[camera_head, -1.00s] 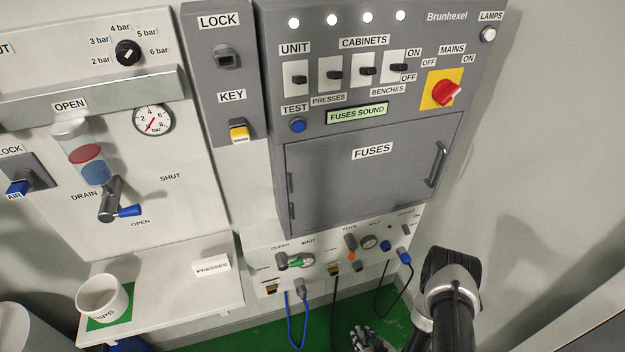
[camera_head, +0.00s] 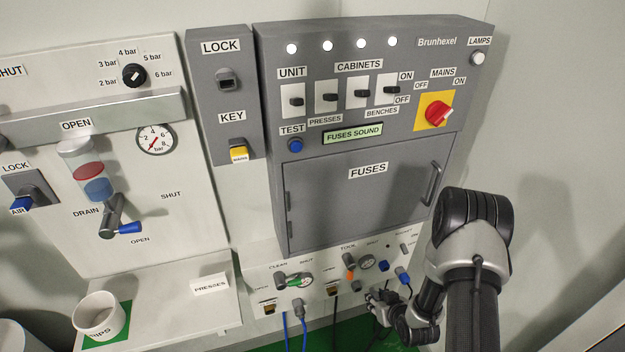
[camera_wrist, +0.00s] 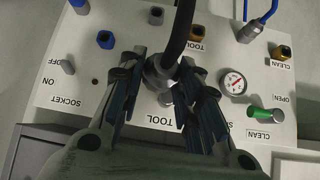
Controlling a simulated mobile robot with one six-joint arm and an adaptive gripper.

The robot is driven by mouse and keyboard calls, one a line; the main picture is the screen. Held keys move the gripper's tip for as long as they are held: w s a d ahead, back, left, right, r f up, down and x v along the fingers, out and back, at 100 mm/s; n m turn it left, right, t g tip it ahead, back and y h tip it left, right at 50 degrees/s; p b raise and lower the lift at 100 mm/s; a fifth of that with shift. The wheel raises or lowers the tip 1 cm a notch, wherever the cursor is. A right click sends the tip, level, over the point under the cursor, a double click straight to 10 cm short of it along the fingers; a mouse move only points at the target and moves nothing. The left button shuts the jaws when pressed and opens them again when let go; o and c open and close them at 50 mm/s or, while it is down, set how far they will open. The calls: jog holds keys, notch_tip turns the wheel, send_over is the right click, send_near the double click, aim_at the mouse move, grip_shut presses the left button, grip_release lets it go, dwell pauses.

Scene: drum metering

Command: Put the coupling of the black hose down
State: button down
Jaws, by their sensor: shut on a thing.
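In the wrist view my gripper (camera_wrist: 161,92) is shut on the grey metal coupling (camera_wrist: 160,71) of the black hose. The black hose (camera_wrist: 182,28) runs from the coupling up out of the picture. The coupling is in front of the service panel (camera_wrist: 75,92), close to the TOOL label (camera_wrist: 163,121); whether it touches the panel I cannot tell. An orange-brown holder (camera_wrist: 198,31) marked TOOL is on the panel beyond the hose. In the head view my gripper (camera_head: 374,298) is small at the panel's lower edge, and the held coupling cannot be made out.
A gauge (camera_wrist: 232,82) and green lever (camera_wrist: 262,113) are beside the fingers. The blue hose's coupling (camera_head: 299,304) is on the panel. A blue plug (camera_head: 402,275) with black cable is to the right. A white cup (camera_head: 98,313) stands on the left shelf.

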jog(key=w+a+r+m, duration=0.1)
jog(key=w+a+r, duration=0.15)
jog(key=r, duration=1.15)
jog(key=s+a+r+h, duration=0.1)
jog(key=s+r, duration=0.2)
jog(key=r, duration=0.4)
jog(key=s+a+r+m, duration=0.1)
jog(key=s+a+r, duration=0.1)
jog(key=r, duration=0.5)
jog(key=shift+s+r+h, duration=0.4)
jog(key=shift+s, duration=0.35)
jog(key=shift+a, duration=0.15)
